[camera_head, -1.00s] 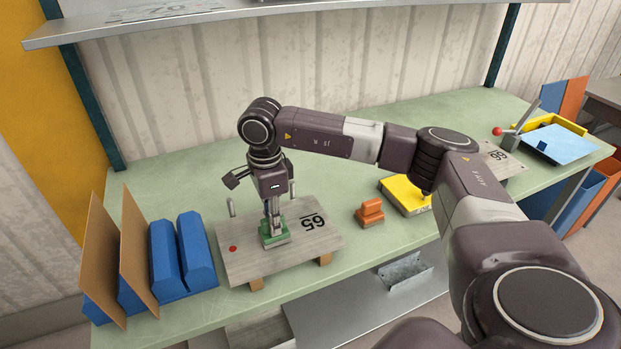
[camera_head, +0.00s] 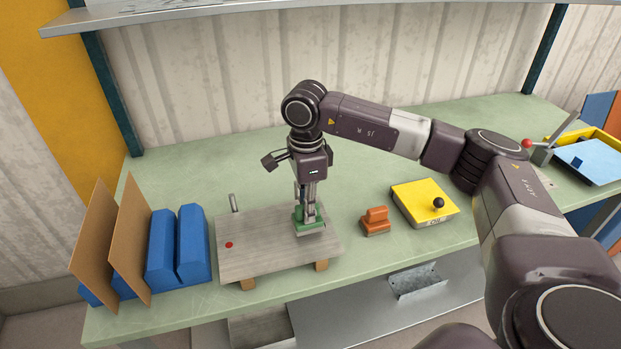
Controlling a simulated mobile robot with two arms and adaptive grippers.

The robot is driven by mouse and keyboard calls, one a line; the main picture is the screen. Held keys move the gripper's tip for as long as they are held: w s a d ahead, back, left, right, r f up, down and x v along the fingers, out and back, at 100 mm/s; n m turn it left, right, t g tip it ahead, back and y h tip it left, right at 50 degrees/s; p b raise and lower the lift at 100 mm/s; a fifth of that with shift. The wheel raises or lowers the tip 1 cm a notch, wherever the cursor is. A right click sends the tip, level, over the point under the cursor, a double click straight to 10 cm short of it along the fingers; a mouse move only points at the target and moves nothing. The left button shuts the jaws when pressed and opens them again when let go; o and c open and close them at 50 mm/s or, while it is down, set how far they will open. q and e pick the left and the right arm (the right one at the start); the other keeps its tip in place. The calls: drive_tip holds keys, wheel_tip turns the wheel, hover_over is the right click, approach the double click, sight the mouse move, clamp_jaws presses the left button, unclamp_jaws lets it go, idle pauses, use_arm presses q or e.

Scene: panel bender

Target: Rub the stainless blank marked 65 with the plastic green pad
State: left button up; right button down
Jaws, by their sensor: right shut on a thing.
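The stainless blank (camera_head: 262,254) lies flat on small wooden blocks on the green bench, with a red dot near its left edge. Its 65 marking is hidden now behind my right gripper and the pad. The green pad (camera_head: 309,226) is on the right part of the blank and looks to be touching it. My right gripper (camera_head: 308,208) points down from above and is shut on the green pad. My left gripper is not in view.
An orange block (camera_head: 376,221) and a yellow box (camera_head: 424,202) with a black knob stand right of the blank. Blue blocks (camera_head: 178,245) and brown boards (camera_head: 130,235) stand at the left. A metal peg (camera_head: 235,203) rises at the blank's back edge. The bench behind is clear.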

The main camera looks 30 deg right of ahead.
drive_tip(key=r, duration=0.1)
drive_tip(key=a+r+p, duration=0.1)
drive_tip(key=r, duration=0.1)
drive_tip(key=shift+w+r, duration=0.1)
drive_tip(key=shift+r, duration=0.05)
drive_tip(key=shift+r+p, duration=0.35)
drive_tip(key=shift+d+r+p, duration=0.25)
drive_tip(key=shift+r+p, duration=0.35)
drive_tip(key=shift+r, duration=0.75)
drive_tip(key=shift+a, duration=0.1)
